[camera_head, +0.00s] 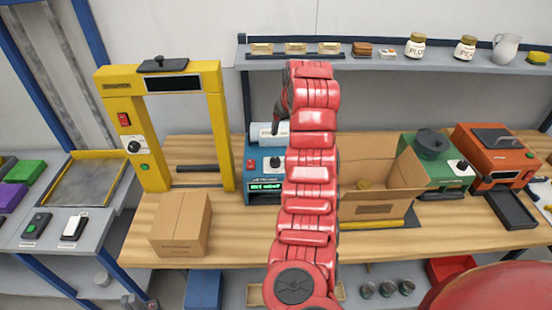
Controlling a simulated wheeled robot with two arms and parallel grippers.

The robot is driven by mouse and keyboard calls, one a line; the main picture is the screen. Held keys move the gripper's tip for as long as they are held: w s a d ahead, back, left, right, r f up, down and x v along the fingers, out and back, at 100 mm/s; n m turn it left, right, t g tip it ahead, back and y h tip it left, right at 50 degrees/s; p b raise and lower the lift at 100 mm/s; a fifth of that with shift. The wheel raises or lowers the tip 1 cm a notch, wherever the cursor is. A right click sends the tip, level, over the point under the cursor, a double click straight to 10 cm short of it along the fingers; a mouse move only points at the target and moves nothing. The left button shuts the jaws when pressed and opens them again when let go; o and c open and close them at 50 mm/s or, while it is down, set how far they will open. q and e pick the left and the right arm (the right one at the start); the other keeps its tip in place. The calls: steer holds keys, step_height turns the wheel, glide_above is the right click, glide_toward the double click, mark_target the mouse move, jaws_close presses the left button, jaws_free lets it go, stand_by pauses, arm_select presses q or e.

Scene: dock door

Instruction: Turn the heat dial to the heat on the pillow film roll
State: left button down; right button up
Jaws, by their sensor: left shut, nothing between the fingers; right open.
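A blue machine (256,198) stands on the wooden bench, partly hidden behind my red arm. A white roll (262,130) lies on its top; any print on it is too small to read. A dark knob on a white plate (275,162), apparently the heat dial, sits on its front, above a lit green display (265,187). The dial's setting is too small to read. My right gripper is out of view.
A yellow frame machine (148,135) and a closed carton (180,224) stand to the left. An open carton (372,208), a green machine (437,172) and an orange machine (490,150) stand to the right. A shelf (400,65) with jars runs along the wall.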

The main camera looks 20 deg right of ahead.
steer(key=s, duration=0.2)
steer(key=g+y+b, duration=0.1)
steer(key=b, duration=0.2)
glide_toward(275, 160)
steer(key=p+x, duration=0.3)
steer(key=x, duration=0.4)
steer(key=shift+a+f, duration=0.1)
steer(key=shift+f, duration=0.3)
steer(key=shift+w+f, duration=0.25)
steer(key=shift+f, duration=0.15)
jaws_close()
